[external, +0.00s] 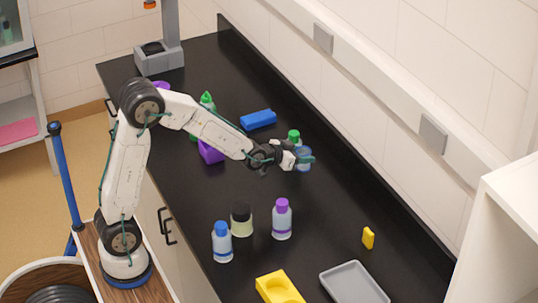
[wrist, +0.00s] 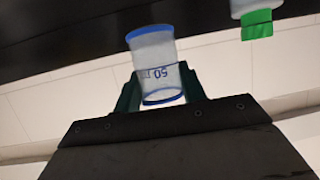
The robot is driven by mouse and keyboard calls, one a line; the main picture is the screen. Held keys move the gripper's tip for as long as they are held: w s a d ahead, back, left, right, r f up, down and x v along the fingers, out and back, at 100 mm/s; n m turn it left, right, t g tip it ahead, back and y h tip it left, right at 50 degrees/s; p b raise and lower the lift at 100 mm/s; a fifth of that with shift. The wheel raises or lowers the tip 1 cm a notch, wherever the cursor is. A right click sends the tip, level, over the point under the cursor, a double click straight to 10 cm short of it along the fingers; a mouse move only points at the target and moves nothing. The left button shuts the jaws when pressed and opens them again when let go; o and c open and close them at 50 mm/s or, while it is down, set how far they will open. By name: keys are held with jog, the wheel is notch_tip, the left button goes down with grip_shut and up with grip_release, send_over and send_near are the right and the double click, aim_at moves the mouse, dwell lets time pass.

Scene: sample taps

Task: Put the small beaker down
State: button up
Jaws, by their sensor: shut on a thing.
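The small beaker is clear with blue rims and a "50" marking. It shows in the wrist view (wrist: 156,60) between the two dark fingers of my gripper (wrist: 158,85), which is shut on it. In the external view, my gripper (external: 301,160) is over the back part of the black bench (external: 330,200), with the small beaker (external: 305,153) at its fingertips. I cannot tell whether the beaker touches the bench. A bottle with a green cap (external: 294,137) is close behind the gripper; its green cap also shows in the wrist view (wrist: 257,24).
A blue block (external: 258,119) lies behind the arm. A purple container (external: 210,151) is beneath my forearm. Bottles with purple (external: 282,220) and blue (external: 222,243) caps and a dark-lidded jar (external: 241,221) stand in front. A grey tray (external: 354,284), yellow holder (external: 280,289) and yellow piece (external: 368,238) are nearer.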

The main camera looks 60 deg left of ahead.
jog(key=w+d+r+n+g+y, duration=0.15)
jog(key=w+d+n+y, duration=0.25)
jog(key=w+d, duration=0.4)
jog(key=d+f, duration=0.2)
jog(key=s+d+f+y, duration=0.1)
jog(key=d+f, duration=0.2)
jog(key=d+f+n+y, duration=0.1)
jog(key=d+f, duration=0.1)
jog(key=d, duration=0.1)
jog(key=shift+s+f+g, duration=0.25)
jog(key=shift+s+f, duration=0.05)
jog(key=shift+f, duration=0.05)
jog(key=shift+a+f, duration=0.1)
jog(key=shift+f, duration=2)
jog(key=shift+f, duration=0.15)
jog(key=o, duration=0.9)
